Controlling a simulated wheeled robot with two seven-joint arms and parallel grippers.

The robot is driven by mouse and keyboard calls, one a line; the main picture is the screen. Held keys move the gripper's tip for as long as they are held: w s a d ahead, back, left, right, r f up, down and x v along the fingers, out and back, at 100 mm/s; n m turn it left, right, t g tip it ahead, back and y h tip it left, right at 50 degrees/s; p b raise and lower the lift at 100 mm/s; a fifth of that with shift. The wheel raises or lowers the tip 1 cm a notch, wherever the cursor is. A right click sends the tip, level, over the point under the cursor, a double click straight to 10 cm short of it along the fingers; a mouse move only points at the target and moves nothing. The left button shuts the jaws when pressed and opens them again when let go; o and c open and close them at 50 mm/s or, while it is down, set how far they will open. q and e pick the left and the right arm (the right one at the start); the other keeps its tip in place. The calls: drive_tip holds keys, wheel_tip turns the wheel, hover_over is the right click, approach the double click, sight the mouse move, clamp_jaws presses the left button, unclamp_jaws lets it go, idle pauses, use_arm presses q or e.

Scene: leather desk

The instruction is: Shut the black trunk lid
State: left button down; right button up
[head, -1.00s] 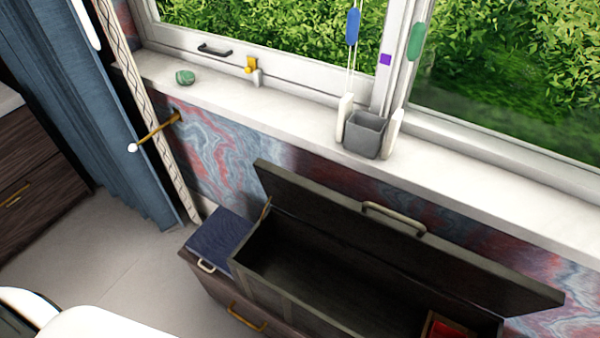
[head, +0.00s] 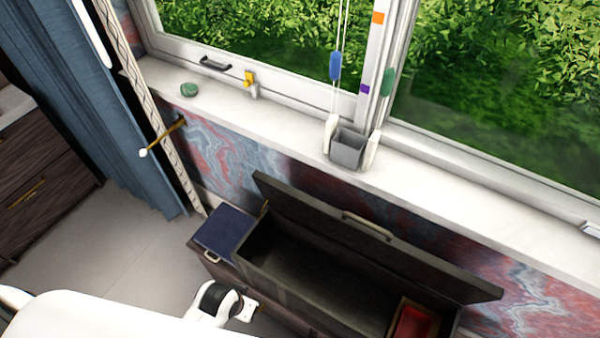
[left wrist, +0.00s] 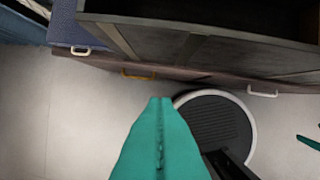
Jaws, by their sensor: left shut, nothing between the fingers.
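The black trunk (head: 285,296) stands below the window sill, its inside exposed. Its lid (head: 420,266) is open, tilted up at the wall side, with a pale handle (head: 367,225) on it. In the left wrist view, the trunk's front wall (left wrist: 165,45) runs across the top. My left gripper (left wrist: 160,101) has teal fingers pressed together, empty, over the floor in front of the trunk. In the head view my left arm's white wrist shows at bottom, apart from the lid; its fingertips are not clear. A teal tip (left wrist: 308,142) at the wrist view's right edge looks like my right gripper.
A red item (head: 412,325) lies in a wooden compartment inside the trunk. A dark blue-topped box (head: 222,231) adjoins the trunk's left end. A grey holder (head: 346,150) stands on the sill (head: 270,118). A gold hook rod (head: 163,136) sticks out from the wall. The floor at left is clear.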

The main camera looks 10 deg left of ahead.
use_arm(q)
drive_tip(key=w+r+t+p, duration=0.1)
drive_tip(key=w+r+p, duration=0.1)
drive_tip(key=r, duration=0.6)
drive_tip(key=w+r+p, duration=0.1)
drive_tip(key=r+p, duration=0.2)
drive_tip(key=r, duration=0.4)
use_arm(e)
wheel_tip(320, 180, up, 9)
drive_tip(key=p, duration=0.3)
use_arm(q)
wheel_tip(320, 180, up, 3)
drive_tip(key=m+t+h, duration=0.1)
drive_tip(key=t+h, duration=0.2)
drive_tip(key=t, duration=0.3)
hover_over(300, 192)
drive_tip(key=shift+w+d+b, duration=0.1)
drive_tip(key=shift+b, duration=0.2)
drive_tip(key=f+b, duration=0.2)
drive_tip(key=b, duration=0.1)
drive_tip(key=f+b, duration=0.2)
drive_tip(key=shift+w+d, duration=0.1)
drive_tip(key=shift+w, duration=0.2)
drive_tip(key=shift+s, duration=0.5)
use_arm(e)
wheel_tip(300, 192, down, 6)
drive_tip(key=shift+r, duration=0.25)
